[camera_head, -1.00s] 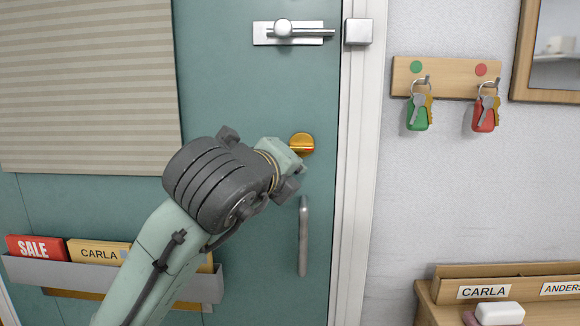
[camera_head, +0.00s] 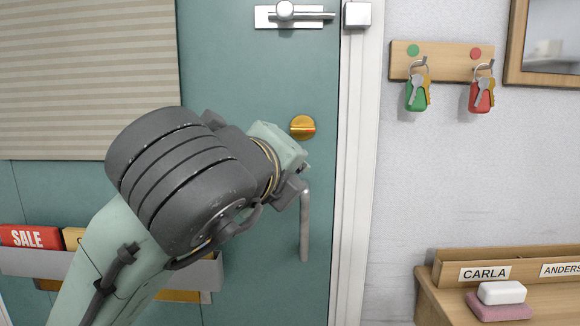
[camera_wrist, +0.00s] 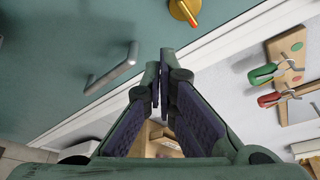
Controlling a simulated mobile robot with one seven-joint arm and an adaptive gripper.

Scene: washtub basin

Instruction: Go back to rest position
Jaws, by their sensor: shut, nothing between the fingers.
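My gripper shows in the wrist view (camera_wrist: 160,80), its two fingers meeting at the tips with nothing between them. In the head view my arm's end (camera_head: 280,160) stands in front of the teal door (camera_head: 255,75), and the fingers are mostly hidden behind the wrist. The gold door knob (camera_head: 302,127) is just right of and above my arm's end. The grey door handle (camera_head: 305,228) is below it, and its top is close to the gripper in the picture. In the wrist view the knob (camera_wrist: 184,10) and handle (camera_wrist: 112,70) are apart from the fingers.
A slide bolt (camera_head: 293,15) is at the door's top. Green keys (camera_head: 417,92) and red keys (camera_head: 481,95) hang on a wooden rack (camera_head: 440,64) at right. A wooden shelf (camera_head: 440,300) with soap (camera_head: 501,293) is at lower right. A document holder (camera_head: 30,262) is on the door at lower left.

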